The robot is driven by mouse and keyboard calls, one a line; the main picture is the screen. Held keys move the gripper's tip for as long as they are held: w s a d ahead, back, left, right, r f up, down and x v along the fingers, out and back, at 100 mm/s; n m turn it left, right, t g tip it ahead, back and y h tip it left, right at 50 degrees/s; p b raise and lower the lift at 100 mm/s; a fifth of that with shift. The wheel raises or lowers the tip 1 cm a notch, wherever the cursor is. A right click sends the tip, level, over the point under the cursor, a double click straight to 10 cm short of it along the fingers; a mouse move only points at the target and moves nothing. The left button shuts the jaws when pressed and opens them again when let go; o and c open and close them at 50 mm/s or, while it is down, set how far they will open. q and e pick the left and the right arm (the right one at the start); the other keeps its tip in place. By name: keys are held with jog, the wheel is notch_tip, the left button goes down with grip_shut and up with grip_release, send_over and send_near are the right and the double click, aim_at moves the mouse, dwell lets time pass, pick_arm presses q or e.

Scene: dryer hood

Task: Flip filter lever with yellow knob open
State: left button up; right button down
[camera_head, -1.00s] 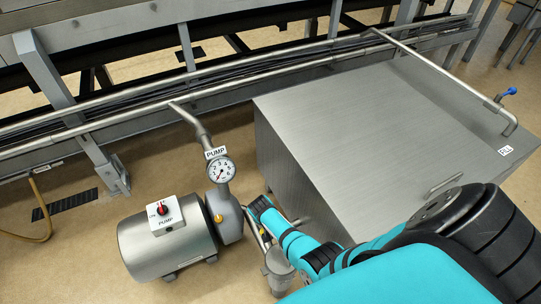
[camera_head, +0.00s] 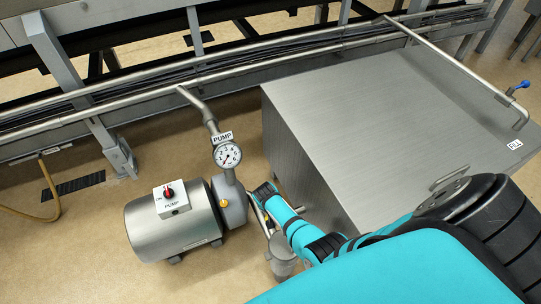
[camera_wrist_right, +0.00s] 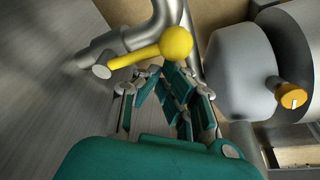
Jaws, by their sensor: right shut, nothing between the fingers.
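The lever's yellow ball knob (camera_wrist_right: 176,43) and short yellow stem (camera_wrist_right: 136,57) show in the right wrist view, attached at a grey pipe fitting (camera_wrist_right: 103,71). My right gripper (camera_wrist_right: 172,80) has its teal fingers closed together and empty. Its fingertips are just below the yellow knob in the picture; whether they touch it I cannot tell. My left gripper is not in view.
The pump (camera_head: 165,235) with its gauge (camera_head: 227,155) stands left of my wrist. An orange knob (camera_wrist_right: 292,96) sits on the pump's side. The large steel tank (camera_head: 370,120) is on the right, close to my arm. A filter cup (camera_head: 283,262) stands below my forearm.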

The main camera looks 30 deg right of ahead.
jog(key=v, duration=1.1)
jog(key=shift+r, duration=0.25)
